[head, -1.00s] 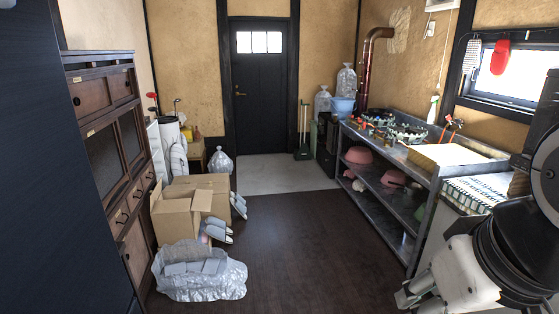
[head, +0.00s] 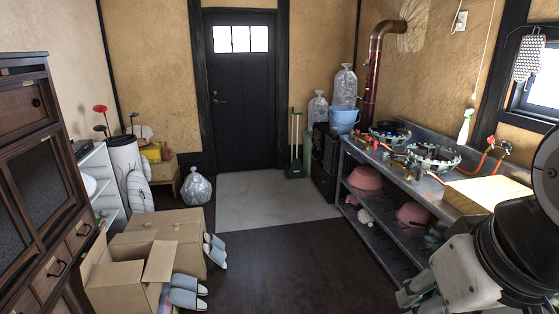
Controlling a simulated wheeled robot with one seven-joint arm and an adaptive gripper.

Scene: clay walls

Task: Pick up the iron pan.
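I cannot make out an iron pan for certain in the head view. Dark ring-shaped gas burners sit on the long metal counter (head: 412,177) at the right, one nearer (head: 433,157) and one farther back (head: 390,133). My gripper (head: 412,300) is low at the right, partly cut off by the bottom edge. It is in front of the counter's near end and apart from the burners. Whether its fingers are open or shut does not show clearly.
Open cardboard boxes (head: 125,285) and slippers (head: 188,292) lie at the left, beside a wooden cabinet (head: 50,170).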

